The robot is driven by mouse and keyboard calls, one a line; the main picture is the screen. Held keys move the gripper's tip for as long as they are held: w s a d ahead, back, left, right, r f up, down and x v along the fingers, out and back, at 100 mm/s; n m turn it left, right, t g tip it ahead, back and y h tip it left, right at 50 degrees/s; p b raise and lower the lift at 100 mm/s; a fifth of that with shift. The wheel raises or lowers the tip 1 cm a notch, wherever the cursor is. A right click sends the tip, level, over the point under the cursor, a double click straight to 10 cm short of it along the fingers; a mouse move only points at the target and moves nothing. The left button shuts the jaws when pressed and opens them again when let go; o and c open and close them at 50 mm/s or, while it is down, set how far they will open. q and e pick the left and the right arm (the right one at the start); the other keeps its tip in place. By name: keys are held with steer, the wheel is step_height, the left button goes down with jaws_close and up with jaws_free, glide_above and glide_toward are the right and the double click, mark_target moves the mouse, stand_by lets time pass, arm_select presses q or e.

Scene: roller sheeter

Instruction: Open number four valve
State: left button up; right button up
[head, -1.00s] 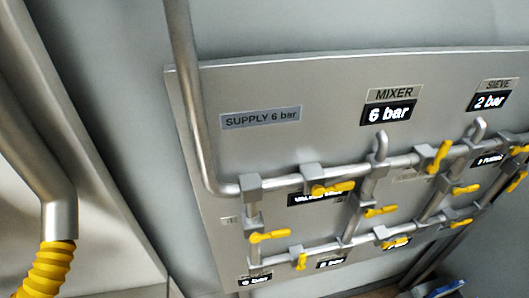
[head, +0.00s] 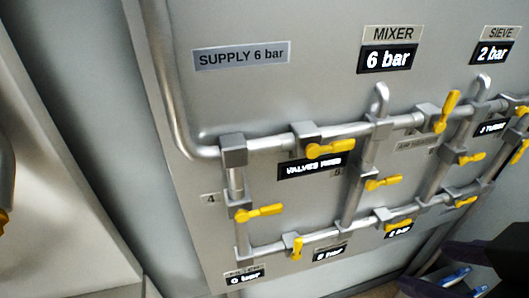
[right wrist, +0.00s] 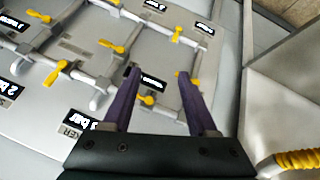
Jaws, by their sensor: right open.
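The number four valve (head: 258,212) has a yellow handle on the left upright pipe, beside a small "4" label (head: 211,198). Its handle points right, across the upright pipe. In the right wrist view, where the panel appears upside down, what looks like the same valve (right wrist: 182,74) is close to the right-hand fingertip and partly hidden by it. My right gripper (head: 428,266) shows dark at the lower right of the head view. In the right wrist view my right gripper (right wrist: 158,74) has its purple fingers apart, with nothing held. My left gripper is out of view.
Other yellow valves sit close by, including one on the top pipe (head: 330,149) and one on the bottom pipe (head: 297,246). Pressure displays (head: 388,58) are on the panel.

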steer(key=w+a+f+n+t+b, duration=0.25)
steer(key=w+f+b, duration=0.3)
steer(key=b, duration=0.35)
steer(key=w+a+f+n+t+b, duration=0.2)
steer(key=w+f+n+t+b, duration=0.15)
steer(key=f+b, duration=0.45)
steer(key=n+t+y+b, duration=0.45)
steer(key=n+b, duration=0.45)
steer(key=b, duration=1)
glide_toward(273, 212)
steer(key=w, duration=0.2)
steer(key=x, duration=0.8)
steer(key=shift+w+a, duration=0.3)
steer(key=shift+a, duration=0.05)
jaws_close()
